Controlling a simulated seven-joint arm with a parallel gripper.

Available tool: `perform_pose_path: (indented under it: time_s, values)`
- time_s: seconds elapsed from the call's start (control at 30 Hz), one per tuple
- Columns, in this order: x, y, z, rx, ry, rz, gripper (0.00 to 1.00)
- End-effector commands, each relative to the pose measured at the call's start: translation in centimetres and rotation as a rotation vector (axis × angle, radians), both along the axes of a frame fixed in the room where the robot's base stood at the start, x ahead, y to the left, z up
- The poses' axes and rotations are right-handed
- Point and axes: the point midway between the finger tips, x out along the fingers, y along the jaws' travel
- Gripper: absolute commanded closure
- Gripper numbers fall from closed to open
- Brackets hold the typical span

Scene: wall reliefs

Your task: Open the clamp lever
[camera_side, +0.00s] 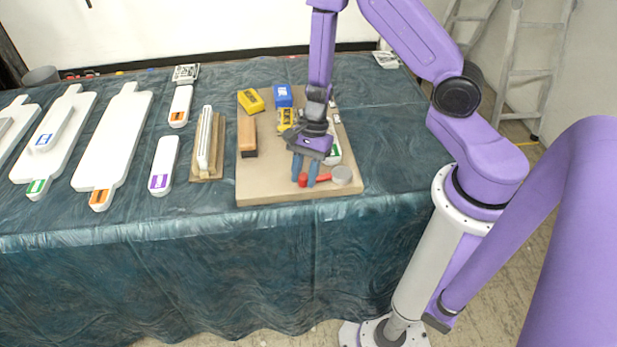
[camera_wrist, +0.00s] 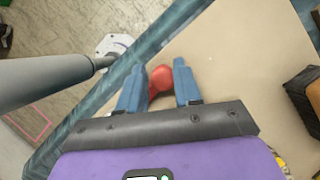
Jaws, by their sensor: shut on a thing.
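The clamp lever (camera_side: 322,177) is red and sits near the front right of a tan board in the side view. A round grey piece (camera_side: 342,175) is at its right end. My gripper (camera_side: 304,181) points down over the board, and its blue fingers are shut on the lever. In the wrist view, the red lever (camera_wrist: 160,78) shows between the two fingertips (camera_wrist: 161,84). The fingers and palm hide part of the lever, and I cannot tell its exact angle.
The tan board (camera_side: 270,190) also carries a wood-handled block (camera_side: 247,138), yellow blocks (camera_side: 251,101) and a blue block (camera_side: 283,95). A white bar on a wooden base (camera_side: 205,140) stands left of the board. White paddle-shaped pieces (camera_side: 115,140) lie further left on the teal-covered table (camera_side: 215,215).

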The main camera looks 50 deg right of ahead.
Motion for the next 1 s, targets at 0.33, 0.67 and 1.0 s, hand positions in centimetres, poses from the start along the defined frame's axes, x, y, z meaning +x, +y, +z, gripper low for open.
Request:
perform_pose_path:
  time_s: [0.33, 0.67, 1.0]
  values:
    - [1.01, -1.06, -0.01, -0.008, -0.008, -0.128, 1.0]
    - [1.04, -1.18, -0.05, -0.009, -0.005, -0.149, 1.0]
    - [0.94, -1.11, -0.07, -0.008, -0.002, -0.147, 0.46]
